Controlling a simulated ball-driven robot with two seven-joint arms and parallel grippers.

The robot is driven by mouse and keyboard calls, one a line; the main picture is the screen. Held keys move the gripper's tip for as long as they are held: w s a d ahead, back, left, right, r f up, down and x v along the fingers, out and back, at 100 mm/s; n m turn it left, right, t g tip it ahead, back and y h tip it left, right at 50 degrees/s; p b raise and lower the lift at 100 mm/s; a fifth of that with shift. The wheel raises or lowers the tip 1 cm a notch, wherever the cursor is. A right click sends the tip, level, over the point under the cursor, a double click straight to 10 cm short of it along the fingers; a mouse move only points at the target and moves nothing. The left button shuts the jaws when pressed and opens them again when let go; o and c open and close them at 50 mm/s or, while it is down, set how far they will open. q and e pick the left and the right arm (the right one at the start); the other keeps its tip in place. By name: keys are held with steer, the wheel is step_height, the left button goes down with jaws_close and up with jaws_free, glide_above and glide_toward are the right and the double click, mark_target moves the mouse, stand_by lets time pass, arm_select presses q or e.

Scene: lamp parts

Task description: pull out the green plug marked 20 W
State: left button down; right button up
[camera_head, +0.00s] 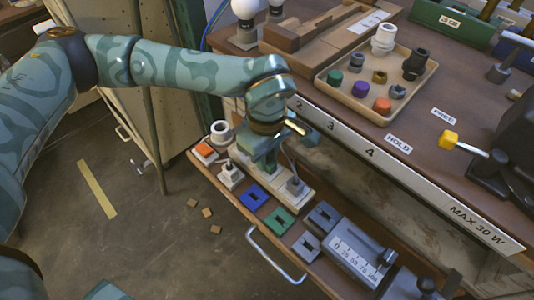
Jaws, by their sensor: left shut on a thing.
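My left gripper (266,160) reaches down over the pale socket strip (303,201) in the open drawer. It is shut on what looks like the green plug, mostly hidden by the fingers and hard to tell from their similar colour. I cannot read a 20 W mark, nor tell whether the plug is still seated in the strip. A grey plug (295,187) with a cord stands on the strip to the right. My right gripper is not in view.
Blue (253,197) and green (279,221) square pieces lie in front of the strip. A grey device with a scale (352,258) is at the drawer's right. The bench edge (370,160) and a tray of coloured parts (350,102) lie behind. The drawer handle (272,262) juts forward.

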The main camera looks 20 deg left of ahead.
arm_select(q)
steer(key=shift+w+r+p, duration=0.1)
steer(key=shift+r+p, duration=0.3)
steer(key=shift+r, duration=0.1)
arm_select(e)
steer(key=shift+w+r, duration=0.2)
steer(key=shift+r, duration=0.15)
arm_select(q)
steer(key=shift+r, duration=0.2)
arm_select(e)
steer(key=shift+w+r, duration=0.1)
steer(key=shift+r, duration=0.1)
